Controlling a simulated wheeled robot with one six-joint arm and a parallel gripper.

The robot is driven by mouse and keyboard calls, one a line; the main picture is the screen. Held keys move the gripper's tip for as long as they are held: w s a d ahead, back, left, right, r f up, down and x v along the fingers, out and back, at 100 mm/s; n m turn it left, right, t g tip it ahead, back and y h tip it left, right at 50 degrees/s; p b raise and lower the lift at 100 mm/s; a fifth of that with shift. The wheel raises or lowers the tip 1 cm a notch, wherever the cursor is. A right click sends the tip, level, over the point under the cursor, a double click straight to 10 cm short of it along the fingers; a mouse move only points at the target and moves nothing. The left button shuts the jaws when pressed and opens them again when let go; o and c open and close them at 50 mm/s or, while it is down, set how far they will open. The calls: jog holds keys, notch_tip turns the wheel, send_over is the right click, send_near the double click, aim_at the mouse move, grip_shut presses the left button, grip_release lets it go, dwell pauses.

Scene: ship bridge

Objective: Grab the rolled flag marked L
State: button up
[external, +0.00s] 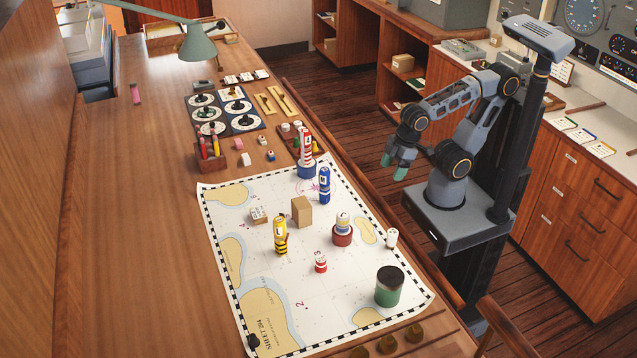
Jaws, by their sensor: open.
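Several small rolled, upright pieces stand on the chart (215,235). A yellow one with black bands (280,235) stands left of the middle. A blue one with white (325,186) stands near the top, and a red-and-white striped one (306,146) stands behind it in a blue base. A pale one (343,220) stands in a dark red base. The letters on them are too small to read, so I cannot tell which bears L. My gripper (394,166), with green fingertips, is open and empty, pointing down to the right of the chart, apart from every piece.
A cardboard-brown block (302,211) stands between the yellow and pale pieces. A dark green cylinder (389,286) stands at the chart's lower right, and a small red-and-white piece (320,262) nearer the middle. Dials (209,113) and a lamp (198,43) are farther back.

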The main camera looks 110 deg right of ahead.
jog(key=shift+a, duration=0.1)
jog(key=m+h+p, duration=0.1)
jog(key=m+p, duration=0.2)
jog(key=p, duration=0.2)
send_near(281, 227)
jog(key=f, duration=0.2)
jog(key=d+f+p, duration=0.1)
jog(key=f, duration=0.1)
jog(key=w+d+f, duration=0.1)
jog(key=f, duration=0.1)
jog(key=shift+d+f, duration=0.2)
jog(key=shift+t, duration=0.3)
jog(key=shift+p+x, duration=1.15)
jog(key=shift+x, duration=1.45)
jog(key=shift+s+a, duration=0.1)
jog(key=shift+s, duration=0.05)
